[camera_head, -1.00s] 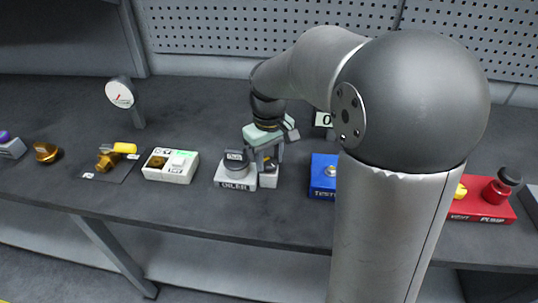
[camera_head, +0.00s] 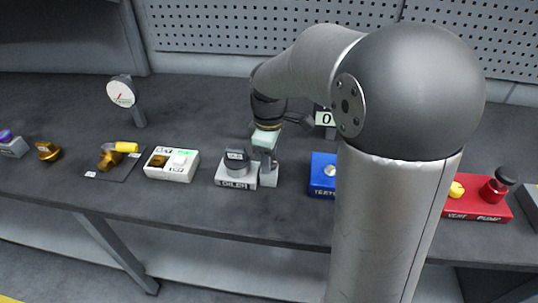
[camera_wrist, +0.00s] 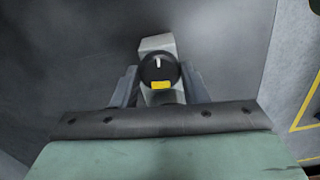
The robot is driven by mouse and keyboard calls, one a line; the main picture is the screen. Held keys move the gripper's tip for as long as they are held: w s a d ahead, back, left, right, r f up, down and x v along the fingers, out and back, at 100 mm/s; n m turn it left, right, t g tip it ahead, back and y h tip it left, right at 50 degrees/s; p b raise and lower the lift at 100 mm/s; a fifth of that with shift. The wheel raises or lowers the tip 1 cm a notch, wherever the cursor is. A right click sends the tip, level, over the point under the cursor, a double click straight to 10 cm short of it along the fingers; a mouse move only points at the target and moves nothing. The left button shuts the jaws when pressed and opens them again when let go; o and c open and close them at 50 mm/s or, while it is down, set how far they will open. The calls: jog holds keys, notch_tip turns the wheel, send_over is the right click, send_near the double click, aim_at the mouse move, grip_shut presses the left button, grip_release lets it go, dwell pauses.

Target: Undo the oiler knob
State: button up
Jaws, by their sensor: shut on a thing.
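A grey box lettered OILER (camera_head: 236,182) stands on the bench with a dark round cap (camera_head: 237,157) on top. A smaller grey block (camera_head: 270,181) stands against its right side. My gripper (camera_head: 269,162) points down over this small block, right of the cap and apart from it. In the wrist view a black round knob (camera_wrist: 150,73) with a white mark and a yellow patch sits on the grey block (camera_wrist: 156,43). My gripper (camera_wrist: 160,82) has one finger on each side of the knob and is shut on it. The knob is hidden in the head view.
A white two-button box (camera_head: 172,166) stands left of the oiler, a blue box (camera_head: 322,176) to the right. Behind are a gauge (camera_head: 121,92) and a small display (camera_head: 325,118).

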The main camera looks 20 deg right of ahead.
dwell(0.5)
jog(key=o, duration=1)
jog(key=shift+r, duration=0.1)
notch_tip(320, 180, up, 17)
jog(key=shift+r+p, duration=0.15)
jog(key=shift+p, duration=0.25)
jog(key=shift+s, duration=0.1)
jog(key=s+f+m, duration=0.3)
jog(key=s+f, duration=0.3)
jog(key=s+f+m, duration=0.4)
jog(key=s+f, duration=0.2)
jog(key=s, duration=0.1)
jog(key=s+a+f+m, duration=0.1)
jog(key=s+f+m, duration=0.3)
jog(key=s+f, duration=0.2)
jog(key=shift+s, duration=0.6)
